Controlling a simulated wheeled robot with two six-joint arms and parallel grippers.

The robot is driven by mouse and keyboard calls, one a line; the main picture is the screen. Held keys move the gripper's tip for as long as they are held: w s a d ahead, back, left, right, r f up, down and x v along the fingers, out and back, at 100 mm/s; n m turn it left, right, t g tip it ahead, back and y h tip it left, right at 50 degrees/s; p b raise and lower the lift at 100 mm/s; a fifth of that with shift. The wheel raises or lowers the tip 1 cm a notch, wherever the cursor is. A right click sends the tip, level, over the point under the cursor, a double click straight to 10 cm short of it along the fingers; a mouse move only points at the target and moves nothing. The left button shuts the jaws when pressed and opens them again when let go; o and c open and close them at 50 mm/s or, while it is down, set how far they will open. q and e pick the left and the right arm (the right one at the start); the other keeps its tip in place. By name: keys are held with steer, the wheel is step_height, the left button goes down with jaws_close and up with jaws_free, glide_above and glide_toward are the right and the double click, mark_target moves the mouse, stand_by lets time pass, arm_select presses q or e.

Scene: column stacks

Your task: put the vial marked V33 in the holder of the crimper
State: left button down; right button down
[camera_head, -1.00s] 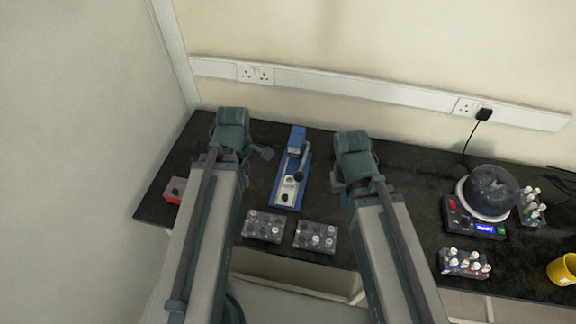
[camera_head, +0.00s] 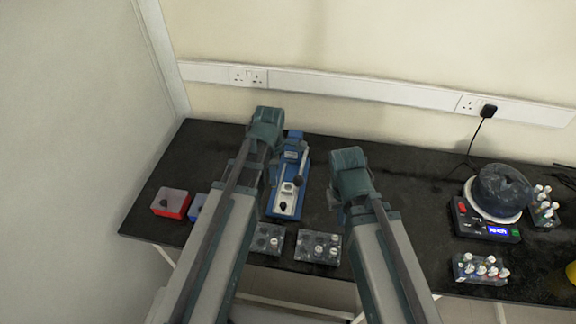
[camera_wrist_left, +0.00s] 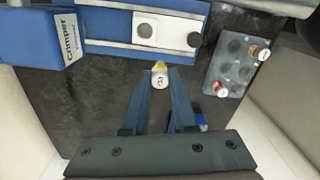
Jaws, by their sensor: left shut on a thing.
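The blue crimper (camera_head: 301,178) stands on the black table, its lever up. In the left wrist view the crimper (camera_wrist_left: 105,22) crosses the top, with its white holder plate (camera_wrist_left: 165,31) and a round well in it. My left gripper (camera_wrist_left: 160,84) is shut on a vial (camera_wrist_left: 160,70) with a pale cap and a yellow band. The vial is just short of the crimper's near edge, apart from the holder in the picture. Its mark is too small to read. My right arm is right of the crimper; its fingers cannot be made out.
Two grey vial racks (camera_head: 318,247) (camera_head: 268,240) stand in front of the crimper; one rack (camera_wrist_left: 236,62) with red-banded vials shows in the left wrist view. A red box (camera_head: 170,203) is at the left.

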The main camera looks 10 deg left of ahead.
arm_select(q)
steer(key=shift+n, duration=0.7)
steer(key=w+d, duration=0.1)
steer(key=d, duration=0.1)
steer(key=w+d, duration=0.2)
steer(key=shift+r, duration=0.4)
arm_select(e)
steer(key=shift+r, duration=0.35)
arm_select(q)
steer(key=shift+f, duration=0.1)
arm_select(e)
steer(key=shift+f, duration=0.1)
